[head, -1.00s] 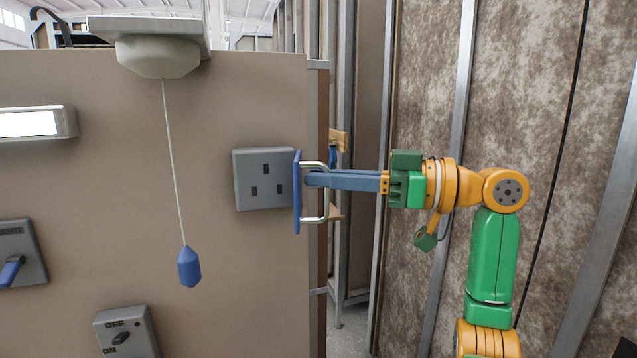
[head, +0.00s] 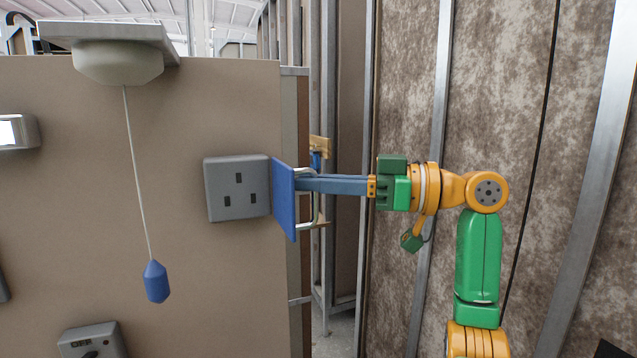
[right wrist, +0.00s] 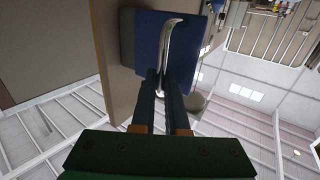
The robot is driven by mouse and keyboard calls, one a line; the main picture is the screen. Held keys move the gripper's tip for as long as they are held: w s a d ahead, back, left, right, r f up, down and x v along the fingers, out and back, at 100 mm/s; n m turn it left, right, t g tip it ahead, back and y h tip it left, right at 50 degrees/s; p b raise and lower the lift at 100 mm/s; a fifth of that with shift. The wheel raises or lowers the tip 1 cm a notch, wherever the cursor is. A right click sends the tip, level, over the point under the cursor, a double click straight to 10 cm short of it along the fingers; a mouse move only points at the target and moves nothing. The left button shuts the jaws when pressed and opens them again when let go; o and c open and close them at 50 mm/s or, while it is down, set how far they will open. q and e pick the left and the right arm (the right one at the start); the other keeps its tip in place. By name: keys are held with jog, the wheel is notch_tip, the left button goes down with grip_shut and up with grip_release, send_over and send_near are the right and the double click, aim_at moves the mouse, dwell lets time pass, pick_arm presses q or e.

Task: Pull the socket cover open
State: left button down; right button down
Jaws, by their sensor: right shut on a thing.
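The socket cover (head: 284,200) is a blue flap on the right edge of the grey socket (head: 238,188). It stands swung out from the wall, and the socket face with its three slots is uncovered. A metal loop handle (head: 318,208) is on the cover's outer side. My right gripper (head: 303,183) is shut on the handle, its fingers reaching in from the right. In the right wrist view the fingers hold the pale handle (right wrist: 169,48) in front of the blue cover (right wrist: 147,38). My left gripper is not in view.
A pull cord with a blue weight (head: 156,282) hangs from a ceiling-type switch box (head: 118,63) left of the socket. An OFF-labelled switch (head: 92,341) is below. The panel's edge and metal posts (head: 364,200) stand close behind my right gripper.

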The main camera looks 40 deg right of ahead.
jog(key=shift+r, duration=0.1)
jog(key=c, duration=1.2)
grip_release()
jog(key=shift+w, duration=0.15)
jog(key=b+v, duration=0.2)
jog(key=v, duration=0.5)
